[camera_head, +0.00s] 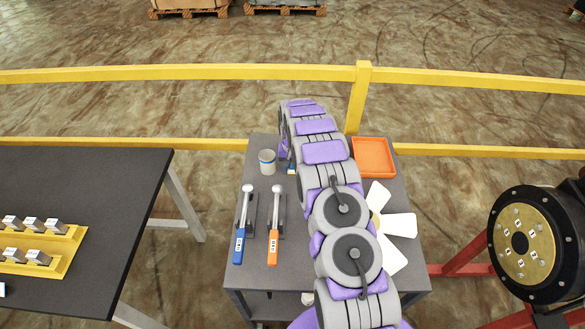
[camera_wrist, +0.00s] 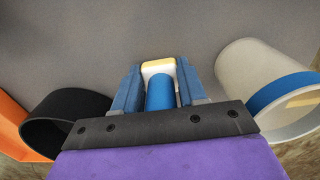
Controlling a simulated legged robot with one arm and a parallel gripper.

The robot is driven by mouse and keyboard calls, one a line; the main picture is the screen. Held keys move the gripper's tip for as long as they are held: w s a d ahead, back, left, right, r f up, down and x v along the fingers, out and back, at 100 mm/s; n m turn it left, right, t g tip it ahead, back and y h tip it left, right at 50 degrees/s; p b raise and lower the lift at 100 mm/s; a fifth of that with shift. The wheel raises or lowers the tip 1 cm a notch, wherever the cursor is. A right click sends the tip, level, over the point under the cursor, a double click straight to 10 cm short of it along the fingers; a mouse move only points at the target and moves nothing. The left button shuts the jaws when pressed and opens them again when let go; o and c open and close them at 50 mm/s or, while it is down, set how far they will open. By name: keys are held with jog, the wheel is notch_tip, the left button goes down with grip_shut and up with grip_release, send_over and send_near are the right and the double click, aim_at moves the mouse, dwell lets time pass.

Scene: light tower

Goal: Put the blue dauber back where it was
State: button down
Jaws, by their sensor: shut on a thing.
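The blue dauber is a blue cylinder with a white collar and pale yellow tip. In the wrist view the blue dauber (camera_wrist: 160,92) sits between the two blue-grey fingers of my gripper (camera_wrist: 159,85), which is shut on it. A pale grey cup with a blue band (camera_wrist: 270,88) stands just right of my gripper, apart from it. In the head view this blue-banded cup (camera_head: 267,162) is at the back left of the small grey table (camera_head: 255,285), left of my gripper. My arm hides most of my gripper there.
In the wrist view a black open cylinder (camera_wrist: 68,122) is close on the left. In the head view are a blue-handled tool (camera_head: 239,245), an orange-handled tool (camera_head: 273,248), a white fan (camera_head: 398,224) and an orange tray (camera_head: 373,157). A yellow rail (camera_head: 200,73) runs behind.

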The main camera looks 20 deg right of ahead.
jog(key=shift+d, duration=0.45)
jog(key=c, duration=0.9)
grip_release()
jog(key=shift+d+f, duration=0.1)
jog(key=shift+d, duration=0.2)
jog(key=shift+o, duration=1.4)
jog(key=shift+a, duration=0.55)
